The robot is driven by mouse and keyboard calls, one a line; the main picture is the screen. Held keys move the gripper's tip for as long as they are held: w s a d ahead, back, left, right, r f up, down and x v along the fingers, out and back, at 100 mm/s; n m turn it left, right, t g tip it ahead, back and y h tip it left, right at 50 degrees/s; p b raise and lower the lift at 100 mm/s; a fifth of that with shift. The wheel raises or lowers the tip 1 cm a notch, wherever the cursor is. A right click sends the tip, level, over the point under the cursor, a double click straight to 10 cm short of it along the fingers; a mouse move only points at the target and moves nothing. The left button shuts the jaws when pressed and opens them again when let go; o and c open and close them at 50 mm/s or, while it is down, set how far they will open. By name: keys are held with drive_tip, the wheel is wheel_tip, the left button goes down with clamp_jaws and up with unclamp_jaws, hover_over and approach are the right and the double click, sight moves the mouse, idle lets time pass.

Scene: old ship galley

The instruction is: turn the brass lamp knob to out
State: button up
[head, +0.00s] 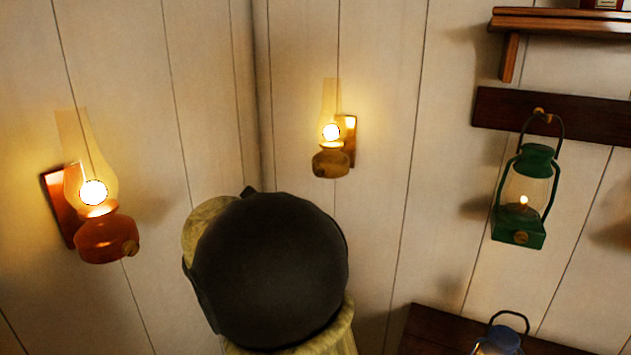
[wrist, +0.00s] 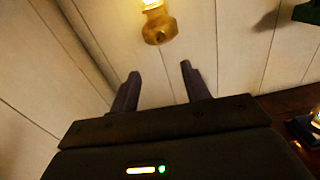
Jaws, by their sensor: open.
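The brass lamp (head: 330,163) hangs on the wall near the corner in the head view. Its glass chimney glows, so it is lit. Its small knob (head: 319,171) sits low on the front of the font. In the wrist view the brass lamp (wrist: 155,22) is at the top middle, with its knob (wrist: 160,37) facing me. My gripper (wrist: 160,70) is open and empty, its two fingers apart below the lamp in that picture and not touching it. In the head view my dark arm hides the gripper.
A lit red-copper lamp (head: 105,238) hangs on the left wall. A lit green lantern (head: 533,163) hangs from a peg on a dark rail (head: 590,118) at right, below a shelf (head: 570,23). A blue lantern (head: 502,338) stands low on dark wood. The wall around the brass lamp is bare.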

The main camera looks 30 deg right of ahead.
sight(321, 172)
drive_tip(key=shift+w+d+r, duration=0.1)
drive_tip(key=p+x, duration=0.6)
drive_tip(key=x, duration=1.1)
drive_tip(key=shift+w, duration=0.1)
drive_tip(key=shift+w, duration=0.15)
drive_tip(key=c, duration=0.5)
drive_tip(key=shift+d, duration=0.15)
drive_tip(key=c, duration=0.5)
